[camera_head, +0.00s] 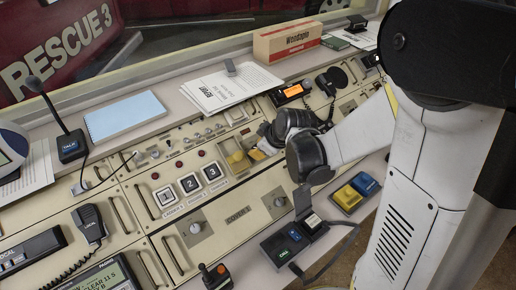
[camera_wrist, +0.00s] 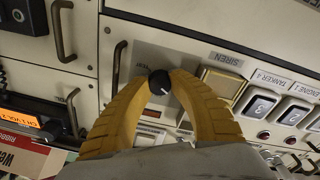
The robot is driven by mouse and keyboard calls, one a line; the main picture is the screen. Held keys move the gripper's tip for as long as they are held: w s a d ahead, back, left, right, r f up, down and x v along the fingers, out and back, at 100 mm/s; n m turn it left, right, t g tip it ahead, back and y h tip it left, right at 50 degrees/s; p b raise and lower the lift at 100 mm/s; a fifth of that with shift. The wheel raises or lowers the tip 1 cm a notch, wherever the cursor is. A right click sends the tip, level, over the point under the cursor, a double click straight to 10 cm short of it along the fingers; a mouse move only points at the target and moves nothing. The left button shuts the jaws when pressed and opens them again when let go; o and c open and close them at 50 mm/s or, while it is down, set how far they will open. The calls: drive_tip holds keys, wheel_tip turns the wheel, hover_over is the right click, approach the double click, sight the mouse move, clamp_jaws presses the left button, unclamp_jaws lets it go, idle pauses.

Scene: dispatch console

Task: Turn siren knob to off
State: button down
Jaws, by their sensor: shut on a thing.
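The siren knob (camera_wrist: 159,82) is a small black round knob with a white pointer line, in the middle of the wrist view. It sits on a grey plate beside a "SIREN" label. My gripper (camera_wrist: 160,86) has two yellow ribbed fingers, shut on the knob from both sides. In the head view my gripper (camera_head: 255,152) reaches down to the console panel, and my wrist hides the knob there. The wrist view shows the pointer line slanting, but its position marks are not readable.
A beige square button (camera_wrist: 222,85) is close beside one finger. Numbered buttons (camera_head: 190,183) lie to the left. Metal drawer handles (camera_wrist: 117,66) stick out nearby. A radio with an orange display (camera_head: 293,91) and a black handset (camera_head: 332,78) stand behind my wrist.

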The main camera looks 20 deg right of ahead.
drive_tip(key=shift+s+n, duration=0.1)
drive_tip(key=shift+n, duration=0.2)
drive_tip(key=c, duration=1.1)
unclamp_jaws()
drive_tip(key=shift+c, duration=0.2)
